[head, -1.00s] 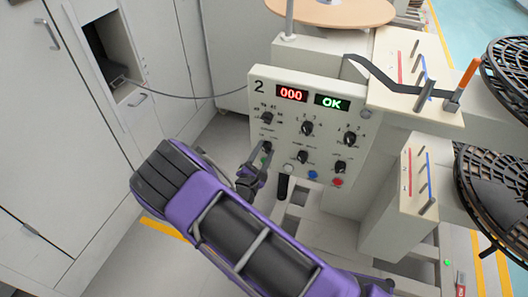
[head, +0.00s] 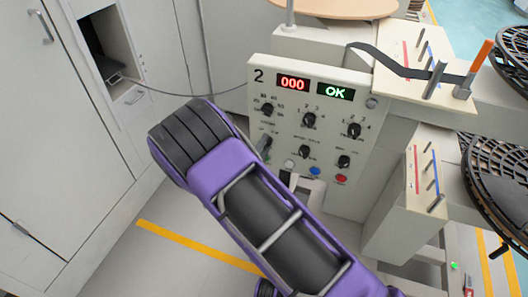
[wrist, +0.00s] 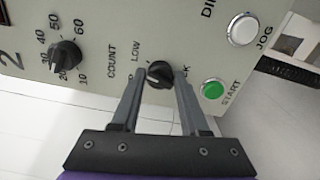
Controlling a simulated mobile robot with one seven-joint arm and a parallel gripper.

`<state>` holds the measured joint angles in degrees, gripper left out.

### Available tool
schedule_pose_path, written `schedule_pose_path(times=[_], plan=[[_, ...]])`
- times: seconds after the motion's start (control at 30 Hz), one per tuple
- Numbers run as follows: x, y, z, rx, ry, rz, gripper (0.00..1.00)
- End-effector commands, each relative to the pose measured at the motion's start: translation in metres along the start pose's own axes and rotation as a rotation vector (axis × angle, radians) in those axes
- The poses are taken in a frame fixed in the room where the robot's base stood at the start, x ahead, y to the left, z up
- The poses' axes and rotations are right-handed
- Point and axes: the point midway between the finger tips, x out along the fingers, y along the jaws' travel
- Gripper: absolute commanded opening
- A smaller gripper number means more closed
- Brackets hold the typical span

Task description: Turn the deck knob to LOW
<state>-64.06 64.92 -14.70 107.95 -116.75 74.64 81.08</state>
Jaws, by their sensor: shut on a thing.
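The deck knob (wrist: 158,74) is a small black rotary knob on the cream control panel (wrist: 100,30). The word LOW is printed beside it, and a label ending in CK is partly covered by a finger. My gripper (wrist: 155,85) has one finger on each side of the knob and is shut on it. The knob's exact pointer direction is hard to tell. In the head view my gripper (head: 264,146) is at the panel's lower left, and my purple arm hides much around it.
A count knob (wrist: 65,55) sits to the left in the wrist view. A green START button (wrist: 212,91) and a white JOG button (wrist: 243,29) lie to the right. In the head view, the panel displays (head: 293,82) read 000 and OK. Black reels (head: 500,175) stand at the right.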

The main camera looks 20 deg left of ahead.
Motion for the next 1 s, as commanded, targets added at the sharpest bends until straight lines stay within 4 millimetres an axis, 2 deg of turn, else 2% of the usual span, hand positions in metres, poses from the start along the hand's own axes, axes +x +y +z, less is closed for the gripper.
schedule_pose_path(times=[0.03, 0.4, 1.0], plan=[[-0.0001, -0.0043, -0.0009, 0.038, 0.000, 0.000, 0.00], [-0.0002, -0.0025, -0.0005, 0.248, 0.000, 0.000, 0.00], [-0.0006, -0.0005, -0.0005, 0.307, 0.001, -0.001, 0.00]])
